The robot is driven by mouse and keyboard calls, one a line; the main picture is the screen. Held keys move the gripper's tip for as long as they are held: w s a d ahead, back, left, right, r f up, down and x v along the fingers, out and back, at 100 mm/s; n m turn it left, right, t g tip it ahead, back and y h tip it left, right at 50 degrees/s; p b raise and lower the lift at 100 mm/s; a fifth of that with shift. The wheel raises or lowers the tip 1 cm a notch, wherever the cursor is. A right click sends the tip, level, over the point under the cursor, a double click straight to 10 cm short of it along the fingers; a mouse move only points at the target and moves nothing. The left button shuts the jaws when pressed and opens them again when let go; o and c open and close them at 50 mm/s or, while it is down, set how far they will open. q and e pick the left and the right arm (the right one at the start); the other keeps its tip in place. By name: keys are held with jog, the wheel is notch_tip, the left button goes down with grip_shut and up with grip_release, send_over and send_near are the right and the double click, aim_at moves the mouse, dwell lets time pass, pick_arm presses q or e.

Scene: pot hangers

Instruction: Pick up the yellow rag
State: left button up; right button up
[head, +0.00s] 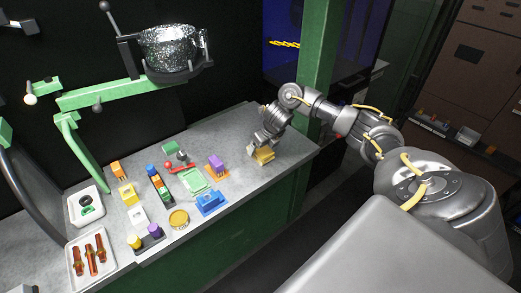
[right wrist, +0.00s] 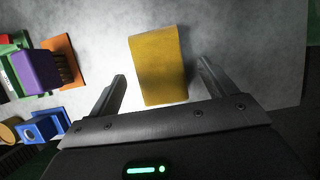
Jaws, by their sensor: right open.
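The yellow rag (head: 263,156) lies on the grey worktop (head: 240,125) near its right end, partly hidden by my right gripper in the head view. In the right wrist view the rag (right wrist: 160,62) is a flat mustard-yellow block-like piece, with its near end between the two fingers. My right gripper (right wrist: 162,90) is open, with one finger on each side of the rag and a gap to each. In the head view my right gripper (head: 262,150) is right at the rag. I cannot tell whether the fingers touch the worktop. My left gripper does not show.
A purple block on an orange base (head: 216,166) and a blue block (head: 211,202) stand left of the rag. A green pole (head: 318,55) rises behind my right arm. A green arm holds a foil-covered pot (head: 170,48) above the worktop. Worktop around the rag is clear.

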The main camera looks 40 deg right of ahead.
aim_at(260, 150)
jog(key=x, duration=0.3)
jog(key=shift+w+f, duration=0.1)
jog(key=shift+f, duration=0.15)
jog(key=shift+f, duration=0.25)
dwell(0.4)
jog(key=c, duration=1.1)
jog(key=shift+r, duration=0.1)
jog(key=shift+c, duration=0.2)
